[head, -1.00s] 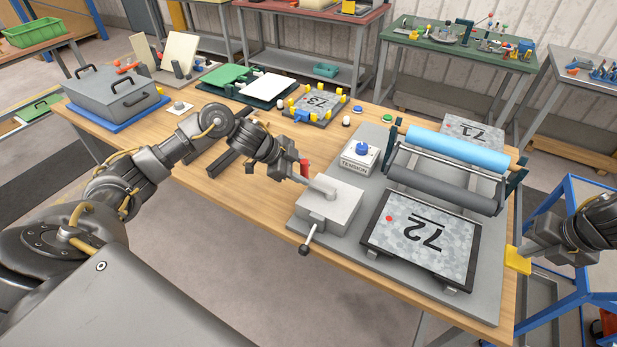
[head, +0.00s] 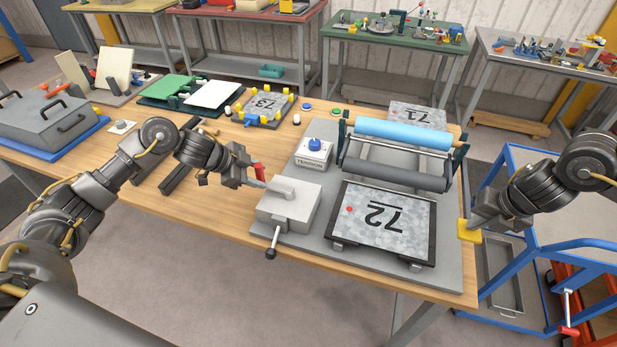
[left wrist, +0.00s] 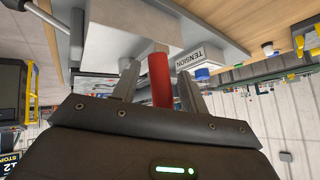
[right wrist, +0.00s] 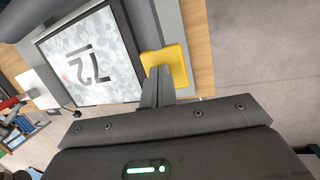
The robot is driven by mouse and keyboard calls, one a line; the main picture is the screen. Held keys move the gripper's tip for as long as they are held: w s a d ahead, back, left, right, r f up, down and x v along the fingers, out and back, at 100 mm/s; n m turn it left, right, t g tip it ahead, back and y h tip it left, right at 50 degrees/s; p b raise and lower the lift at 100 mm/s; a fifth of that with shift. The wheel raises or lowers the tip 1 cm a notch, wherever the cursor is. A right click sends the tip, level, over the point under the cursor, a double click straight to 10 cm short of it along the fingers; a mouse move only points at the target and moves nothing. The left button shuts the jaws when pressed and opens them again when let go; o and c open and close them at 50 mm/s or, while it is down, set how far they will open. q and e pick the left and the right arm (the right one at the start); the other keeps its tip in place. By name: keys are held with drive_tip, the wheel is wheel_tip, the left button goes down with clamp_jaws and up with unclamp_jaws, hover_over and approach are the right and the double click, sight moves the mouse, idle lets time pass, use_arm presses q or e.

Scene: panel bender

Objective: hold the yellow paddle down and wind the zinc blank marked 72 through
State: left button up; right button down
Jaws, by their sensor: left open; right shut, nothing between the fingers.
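The zinc blank marked 72 (head: 385,218) lies flat in a dark-framed tray in front of the rollers, and shows in the right wrist view (right wrist: 92,62). The yellow paddle (head: 469,231) is at the right edge of the machine base. My right gripper (head: 477,222) is shut and empty, its fingertips at the paddle, seemingly touching it in the right wrist view (right wrist: 160,72). The crank's red grip (head: 259,172) is on an arm at the grey box (head: 289,205). My left gripper (left wrist: 155,85) is open, with the red grip (left wrist: 158,80) between its fingers.
The blue roller (head: 403,134) and grey roller (head: 395,174) lie behind blank 72; blank 71 (head: 418,115) is behind them. The tension block (head: 313,154) with a blue knob is left of the rollers. A black-balled lever (head: 271,253) sticks out in front. A blue trolley (head: 510,275) stands right.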

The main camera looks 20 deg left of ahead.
drive_tip(key=shift+f, duration=1.25)
use_arm(q)
drive_tip(key=shift+c, duration=0.3)
